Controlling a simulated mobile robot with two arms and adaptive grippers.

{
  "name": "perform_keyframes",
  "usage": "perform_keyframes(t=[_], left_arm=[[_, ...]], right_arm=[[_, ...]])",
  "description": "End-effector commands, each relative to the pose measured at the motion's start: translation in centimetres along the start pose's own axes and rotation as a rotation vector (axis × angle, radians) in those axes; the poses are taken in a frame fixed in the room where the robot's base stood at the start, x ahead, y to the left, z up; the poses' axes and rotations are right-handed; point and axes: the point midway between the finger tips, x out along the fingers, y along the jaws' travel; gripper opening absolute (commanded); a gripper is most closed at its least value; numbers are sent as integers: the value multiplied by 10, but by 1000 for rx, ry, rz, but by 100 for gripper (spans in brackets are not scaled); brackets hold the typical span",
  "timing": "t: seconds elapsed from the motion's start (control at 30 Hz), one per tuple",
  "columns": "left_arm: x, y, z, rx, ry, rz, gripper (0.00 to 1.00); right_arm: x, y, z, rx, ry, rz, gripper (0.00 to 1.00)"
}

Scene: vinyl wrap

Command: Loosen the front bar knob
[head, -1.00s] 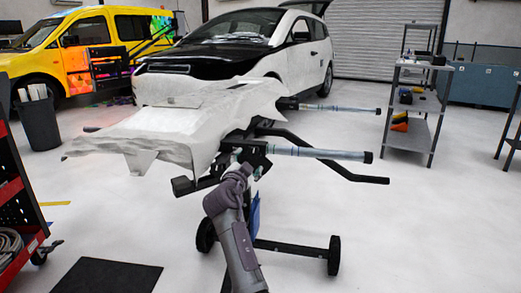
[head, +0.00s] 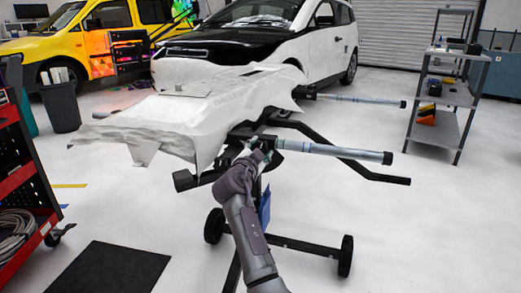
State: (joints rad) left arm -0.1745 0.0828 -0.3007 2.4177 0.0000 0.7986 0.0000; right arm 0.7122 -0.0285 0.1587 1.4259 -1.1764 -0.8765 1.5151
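A wheeled black stand holds a white-wrapped car panel (head: 190,115) in the middle of the head view. The front bar (head: 335,150), a grey-blue tube with a black end cap, sticks out to the right from the stand. My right arm reaches up from the bottom, and its gripper (head: 254,151) is at the bar's inner end, by the black bracket. The gripper is small and partly hidden by my own wrist, so its fingers cannot be made out. The front bar knob cannot be made out there. My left gripper is out of view.
A rear bar (head: 362,100) and a bent black arm of the stand (head: 355,168) also stick out right. A grey shelf cart (head: 437,110) stands at right, a red tool cart (head: 25,180) at left. A black mat (head: 115,268) lies front left. Floor at right is clear.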

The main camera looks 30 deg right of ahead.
Motion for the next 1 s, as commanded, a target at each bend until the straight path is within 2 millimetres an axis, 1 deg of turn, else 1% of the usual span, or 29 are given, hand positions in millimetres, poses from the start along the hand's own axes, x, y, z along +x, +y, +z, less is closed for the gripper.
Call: perform_keyframes(t=[0.03,0.1,0.17,0.2,0.37,0.57,0.77,1.0], left_arm=[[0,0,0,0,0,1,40],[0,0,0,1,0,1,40],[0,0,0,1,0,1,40],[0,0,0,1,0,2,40],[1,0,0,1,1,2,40],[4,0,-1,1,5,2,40],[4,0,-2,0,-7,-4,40],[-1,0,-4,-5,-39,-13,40]], right_arm=[[0,0,0,0,0,0,39],[0,0,0,0,0,0,28],[0,0,0,0,0,0,18],[0,0,0,0,0,0,14],[0,0,0,-9,0,0,14],[0,0,-1,-69,0,0,14],[0,-1,-2,-202,1,0,14],[0,-1,-3,-424,1,0,14]])
